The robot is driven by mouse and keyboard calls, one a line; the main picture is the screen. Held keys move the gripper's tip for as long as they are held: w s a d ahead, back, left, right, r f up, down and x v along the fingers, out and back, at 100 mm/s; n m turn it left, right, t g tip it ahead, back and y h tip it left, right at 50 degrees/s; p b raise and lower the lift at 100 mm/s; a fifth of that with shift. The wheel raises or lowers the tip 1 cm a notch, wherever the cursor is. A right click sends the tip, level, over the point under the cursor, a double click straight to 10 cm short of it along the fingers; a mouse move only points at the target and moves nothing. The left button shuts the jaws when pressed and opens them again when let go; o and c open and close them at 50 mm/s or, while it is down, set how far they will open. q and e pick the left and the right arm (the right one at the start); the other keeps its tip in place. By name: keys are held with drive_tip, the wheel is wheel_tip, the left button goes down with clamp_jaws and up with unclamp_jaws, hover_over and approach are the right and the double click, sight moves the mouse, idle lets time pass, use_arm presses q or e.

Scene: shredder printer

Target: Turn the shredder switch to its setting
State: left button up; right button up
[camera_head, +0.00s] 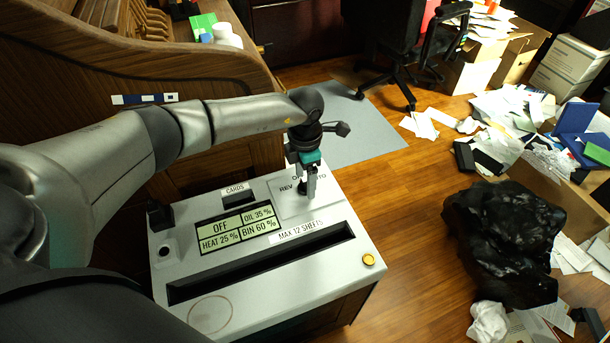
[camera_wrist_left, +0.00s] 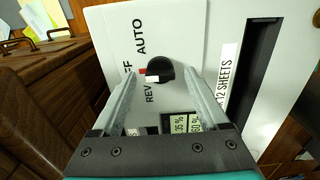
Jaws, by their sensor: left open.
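The shredder (camera_head: 290,258) has a white top with a long dark paper slot and a display (camera_head: 238,227) reading OFF, OIL 35 %, HEAT 25 %, BIN 60 %. The black switch knob (camera_wrist_left: 158,69) shows in the left wrist view, with REV, a partly hidden OFF, and AUTO printed around it. A red and white mark is on the knob's left side. My left gripper (camera_wrist_left: 158,88) is open, with one finger on each side of the knob in that view; I cannot tell whether they touch it. In the head view my left gripper (camera_head: 307,190) covers the knob. My right gripper is out of view.
A wooden roll-top desk (camera_head: 100,60) stands close behind the shredder on the left. A black bag (camera_head: 505,240) and scattered papers lie on the floor at right. An office chair (camera_head: 400,40) stands at the back. A yellow button (camera_head: 368,260) is at the shredder's right corner.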

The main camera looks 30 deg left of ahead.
use_arm(q)
drive_tip(key=shift+r, duration=0.1)
drive_tip(key=shift+r, duration=0.2)
wheel_tip(320, 180, up, 7)
drive_tip(key=p, duration=0.2)
drive_tip(key=shift+r+p, duration=0.2)
drive_tip(key=shift+p, duration=0.2)
wheel_tip(320, 180, up, 6)
drive_tip(key=p, duration=0.2)
hover_over(305, 182)
drive_tip(key=shift+s+r, duration=0.1)
drive_tip(key=shift+r, duration=0.55)
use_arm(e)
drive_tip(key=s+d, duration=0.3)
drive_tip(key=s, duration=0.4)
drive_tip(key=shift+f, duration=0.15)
